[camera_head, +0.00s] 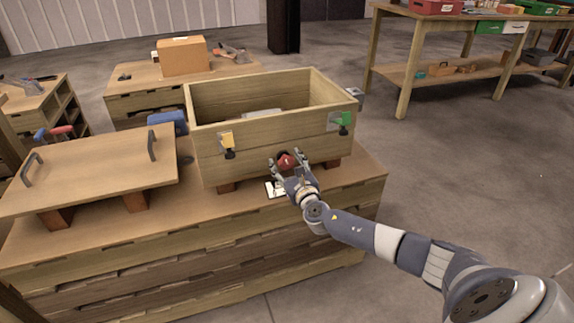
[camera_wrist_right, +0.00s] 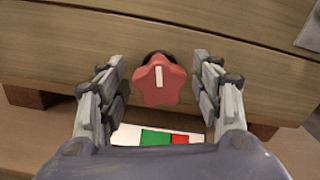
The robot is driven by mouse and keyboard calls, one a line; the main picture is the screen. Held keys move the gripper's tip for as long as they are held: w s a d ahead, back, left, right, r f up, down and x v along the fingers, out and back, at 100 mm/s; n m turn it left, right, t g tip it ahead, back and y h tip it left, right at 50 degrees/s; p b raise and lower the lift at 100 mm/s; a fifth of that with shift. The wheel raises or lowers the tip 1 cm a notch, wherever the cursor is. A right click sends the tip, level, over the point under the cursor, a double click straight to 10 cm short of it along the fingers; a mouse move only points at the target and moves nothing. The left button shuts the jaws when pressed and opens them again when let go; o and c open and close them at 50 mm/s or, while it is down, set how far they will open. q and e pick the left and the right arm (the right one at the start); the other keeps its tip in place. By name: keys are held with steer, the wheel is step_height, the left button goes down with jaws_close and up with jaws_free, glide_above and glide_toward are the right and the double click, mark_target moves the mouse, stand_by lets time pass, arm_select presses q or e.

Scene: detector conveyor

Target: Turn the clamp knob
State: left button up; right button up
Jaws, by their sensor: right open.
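The clamp knob (camera_wrist_right: 159,82) is red and star-shaped, with a white mark standing upright on its face. It sits on the front wall of a wooden box (camera_head: 250,139), and it also shows in the head view (camera_head: 286,160). My right gripper (camera_wrist_right: 160,78) is open, with one finger to each side of the knob. Gaps show between the fingers and the knob. In the head view the right gripper (camera_head: 287,162) reaches the box front from below. My left gripper is not in view.
A card with green and red patches (camera_wrist_right: 160,136) lies below the knob. A wooden lid with handles (camera_head: 95,168) rests left of the box. Floor to the right is clear.

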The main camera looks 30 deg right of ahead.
steer(key=c, duration=1.1)
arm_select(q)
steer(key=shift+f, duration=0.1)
arm_select(e)
steer(key=shift+m, duration=0.3)
steer(key=m+b, duration=0.2)
steer(key=m, duration=0.3)
steer(key=shift+f, duration=0.1)
steer(key=m+b, duration=0.1)
steer(key=m, duration=0.5)
steer(key=shift+m+b, duration=0.35)
steer(key=shift+m, duration=0.05)
steer(key=shift+d+m, duration=0.1)
steer(key=shift+m, duration=1)
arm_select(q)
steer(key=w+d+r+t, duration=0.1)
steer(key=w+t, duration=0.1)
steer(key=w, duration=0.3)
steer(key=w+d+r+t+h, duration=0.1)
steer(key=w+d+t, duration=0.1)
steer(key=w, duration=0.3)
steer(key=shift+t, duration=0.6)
arm_select(e)
steer(key=shift+m, duration=1)
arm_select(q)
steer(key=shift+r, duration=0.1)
